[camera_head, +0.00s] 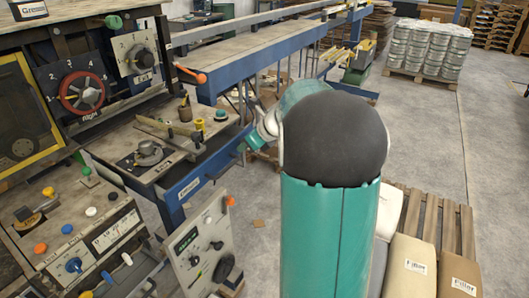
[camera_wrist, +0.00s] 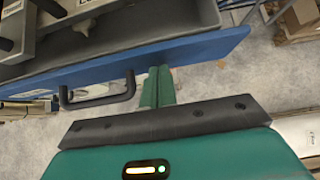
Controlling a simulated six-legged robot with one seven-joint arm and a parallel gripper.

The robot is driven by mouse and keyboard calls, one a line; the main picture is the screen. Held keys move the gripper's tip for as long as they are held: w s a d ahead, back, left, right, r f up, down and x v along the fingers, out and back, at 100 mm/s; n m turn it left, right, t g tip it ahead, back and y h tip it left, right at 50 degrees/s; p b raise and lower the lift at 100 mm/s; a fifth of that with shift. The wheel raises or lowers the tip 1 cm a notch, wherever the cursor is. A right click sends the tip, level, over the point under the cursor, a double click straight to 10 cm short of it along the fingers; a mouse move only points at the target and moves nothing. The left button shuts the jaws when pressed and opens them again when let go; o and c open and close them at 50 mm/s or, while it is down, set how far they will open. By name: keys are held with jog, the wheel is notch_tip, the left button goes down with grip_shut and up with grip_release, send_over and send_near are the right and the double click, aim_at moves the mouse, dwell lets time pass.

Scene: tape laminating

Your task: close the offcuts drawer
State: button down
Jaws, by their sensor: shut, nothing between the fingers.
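The drawer's long blue front (camera_wrist: 205,48) crosses the wrist view, with a black bar handle (camera_wrist: 100,99) on its left part. A grey, tray-like space (camera_wrist: 120,42) with items in it lies behind the front; I cannot tell how far the drawer stands out. My gripper (camera_wrist: 158,72) is shut and empty, its green fingers together to the right of the handle, with the tips at or very near the blue front; contact is unclear. In the head view the blue front (camera_head: 188,190) shows below the bench top, and my arm hides most of the gripper.
A control box (camera_head: 205,245) with knobs stands left of my arm. Clamps and knobs sit on the bench top (camera_head: 165,175). Filler sacks (camera_head: 408,265) lie on a pallet at the lower right. Open concrete floor (camera_head: 425,130) lies right of my arm.

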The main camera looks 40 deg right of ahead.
send_near(218, 146)
jog(key=x, duration=0.4)
jog(key=shift+s+d+f, duration=0.15)
jog(key=shift+d+f, duration=0.05)
jog(key=shift+d, duration=0.05)
jog(key=shift+a+r, duration=0.1)
jog(key=shift+w+a+r, duration=0.1)
jog(key=shift+w, duration=0.15)
